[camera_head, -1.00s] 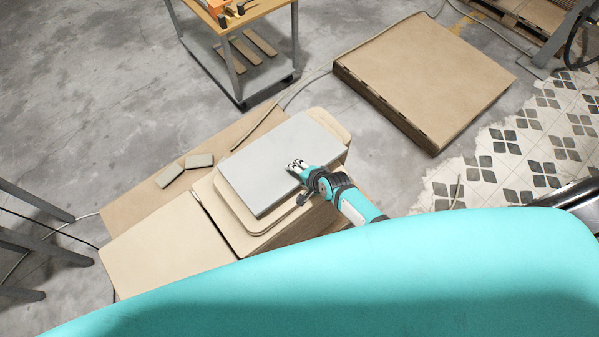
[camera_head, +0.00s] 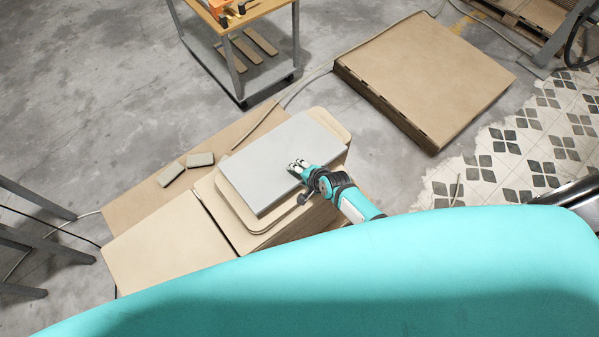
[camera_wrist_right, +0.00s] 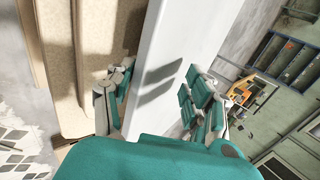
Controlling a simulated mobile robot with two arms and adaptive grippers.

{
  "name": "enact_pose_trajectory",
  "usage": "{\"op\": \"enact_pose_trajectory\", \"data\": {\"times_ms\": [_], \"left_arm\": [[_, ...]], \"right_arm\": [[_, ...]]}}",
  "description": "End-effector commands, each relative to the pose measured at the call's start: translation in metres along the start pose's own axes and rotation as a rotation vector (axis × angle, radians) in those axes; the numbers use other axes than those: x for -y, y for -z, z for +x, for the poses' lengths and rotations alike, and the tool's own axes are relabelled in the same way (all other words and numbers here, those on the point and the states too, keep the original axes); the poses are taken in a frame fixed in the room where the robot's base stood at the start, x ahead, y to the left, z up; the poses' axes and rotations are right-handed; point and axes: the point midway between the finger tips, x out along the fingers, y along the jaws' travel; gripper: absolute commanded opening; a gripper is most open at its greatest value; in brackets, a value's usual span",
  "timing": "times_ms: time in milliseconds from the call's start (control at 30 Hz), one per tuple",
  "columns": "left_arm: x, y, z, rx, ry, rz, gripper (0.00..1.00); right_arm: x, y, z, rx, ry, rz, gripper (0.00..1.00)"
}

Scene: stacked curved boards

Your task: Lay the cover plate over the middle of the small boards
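The cover plate, a flat grey slab (camera_head: 275,165), lies on a stack of tan boards with rounded corners (camera_head: 248,222) in the head view. The boards show past its left end and its far right corner. In the wrist view the plate (camera_wrist_right: 190,40) is a pale slab beside the tan board edges (camera_wrist_right: 100,50). My right gripper (camera_head: 298,166) is at the plate's near right edge. In the wrist view its fingers (camera_wrist_right: 155,98) are spread, one on each side of the plate's edge, with finger shadows on the pale face. Firm contact is not visible. My left gripper is out of view.
Two small grey-brown blocks (camera_head: 186,169) lie on a flat cardboard sheet (camera_head: 130,207) left of the stack. A large cardboard box (camera_head: 425,75) lies at the right. A wheeled cart (camera_head: 240,50) stands behind. Concrete floor is clear at upper left.

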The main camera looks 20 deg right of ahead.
Motion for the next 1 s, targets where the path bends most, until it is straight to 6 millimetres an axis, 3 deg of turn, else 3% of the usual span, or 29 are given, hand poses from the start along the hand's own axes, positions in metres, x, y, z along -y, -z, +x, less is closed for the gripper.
{"op": "enact_pose_trajectory", "data": {"times_ms": [1000], "left_arm": [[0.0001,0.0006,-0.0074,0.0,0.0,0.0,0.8]], "right_arm": [[0.0009,0.0001,-0.0061,0.0,0.002,0.001,0.53]]}}
